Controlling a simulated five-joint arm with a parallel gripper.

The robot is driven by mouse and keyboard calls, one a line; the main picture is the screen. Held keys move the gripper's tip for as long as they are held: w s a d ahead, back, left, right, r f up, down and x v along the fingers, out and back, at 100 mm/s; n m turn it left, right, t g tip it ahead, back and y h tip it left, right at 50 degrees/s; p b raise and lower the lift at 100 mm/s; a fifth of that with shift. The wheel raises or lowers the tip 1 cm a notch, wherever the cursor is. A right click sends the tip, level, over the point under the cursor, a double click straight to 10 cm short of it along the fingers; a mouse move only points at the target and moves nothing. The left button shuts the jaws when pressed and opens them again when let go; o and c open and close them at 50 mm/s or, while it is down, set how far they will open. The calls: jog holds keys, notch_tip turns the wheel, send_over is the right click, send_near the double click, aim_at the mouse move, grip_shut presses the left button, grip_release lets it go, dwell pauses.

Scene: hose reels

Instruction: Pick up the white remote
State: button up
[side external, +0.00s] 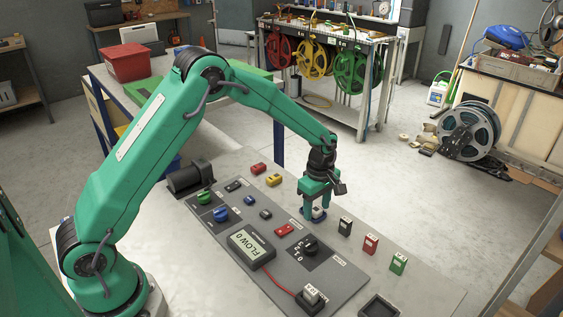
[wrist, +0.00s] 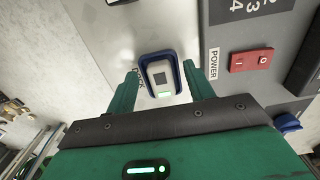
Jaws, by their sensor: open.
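My gripper (wrist: 160,73) is open, with one green finger on each side of the remote in the wrist view. In the side external view my gripper (side external: 316,204) points down over the dock. I cannot tell whether the fingers touch the remote.
Black (side external: 345,226), red (side external: 371,243) and green (side external: 398,263) blocks stand in a row to the right. A red power switch (wrist: 251,60) and a black knob (side external: 309,246) are close by on the panel.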

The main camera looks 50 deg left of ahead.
aim_at(318, 211)
dwell(0.3)
jog(key=c, duration=1.1)
jog(key=shift+c, duration=0.2)
jog(key=shift+r, duration=0.1)
jog(key=shift+r, duration=0.65)
jog(key=r, duration=0.3)
jog(key=shift+s+d+r, duration=0.1)
jog(key=shift+s+d, duration=0.1)
jog(key=shift+d, duration=0.2)
jog(key=s+d+r, duration=0.6)
jog(key=d, duration=0.2)
jog(key=shift+s+d+r, duration=0.2)
jog(key=shift+s+d, duration=0.05)
jog(key=shift+d, duration=0.1)
